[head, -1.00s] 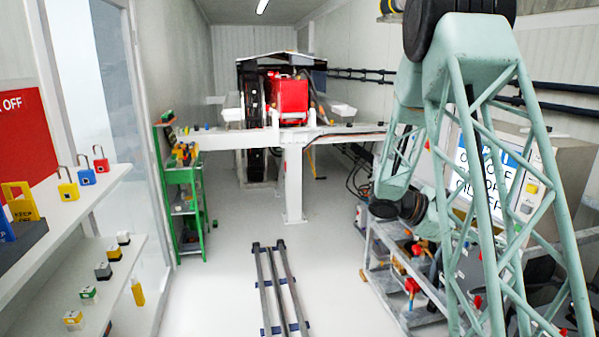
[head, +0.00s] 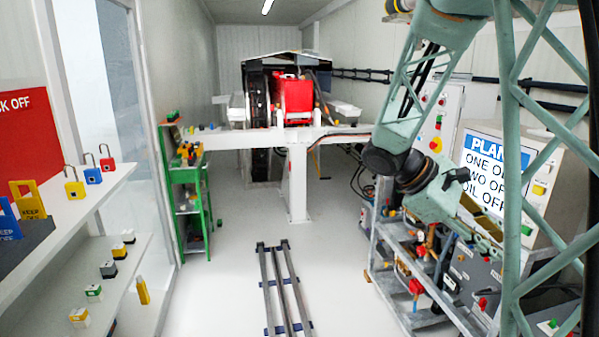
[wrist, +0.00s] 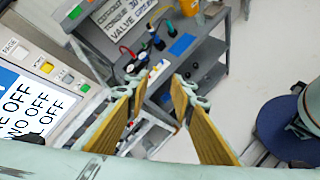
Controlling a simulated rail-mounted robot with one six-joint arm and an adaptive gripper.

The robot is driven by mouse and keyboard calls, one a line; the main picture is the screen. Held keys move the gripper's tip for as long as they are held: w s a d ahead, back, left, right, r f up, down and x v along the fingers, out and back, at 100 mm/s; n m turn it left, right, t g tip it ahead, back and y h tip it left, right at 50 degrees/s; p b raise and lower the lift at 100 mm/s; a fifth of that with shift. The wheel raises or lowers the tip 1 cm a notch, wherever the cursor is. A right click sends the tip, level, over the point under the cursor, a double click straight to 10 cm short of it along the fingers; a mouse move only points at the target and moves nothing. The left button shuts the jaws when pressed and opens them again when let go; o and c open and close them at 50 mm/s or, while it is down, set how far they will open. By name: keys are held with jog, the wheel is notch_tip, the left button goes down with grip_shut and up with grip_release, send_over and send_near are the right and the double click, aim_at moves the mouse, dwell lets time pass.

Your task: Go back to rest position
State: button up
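My gripper (head: 490,228) shows at the right in the head view, at the end of my green arm, in front of the control panels and above the metal shelf cart. In the wrist view my gripper (wrist: 165,92) has its two yellow-padded fingers spread apart, with nothing held between them. A grey workbench with tools lies beyond the fingertips. My arm is bent, with its lattice link standing at the right edge of the head view.
A panel with a "PLAN" sign (head: 495,165) stands close behind my gripper. The cart (head: 425,300) is below it. Floor rails (head: 283,290) run along the middle, with clear floor around them. A padlock shelf (head: 80,215) is at the left; a red pump (head: 292,95) stands behind the white beam.

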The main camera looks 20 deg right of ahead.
jog(key=s+a+r+m+t+y, duration=0.1)
jog(key=s+a, duration=0.5)
jog(key=a, duration=0.6)
jog(key=s+a+r+m+t+y, duration=0.2)
jog(key=s+a+r+t+y, duration=0.1)
jog(key=a, duration=0.9)
jog(key=s+a+r+m+t+y, duration=0.2)
jog(key=s+a+t+y, duration=0.2)
jog(key=s+a, duration=0.5)
jog(key=a+y, duration=0.1)
jog(key=a, duration=0.3)
jog(key=shift+t+y, duration=0.3)
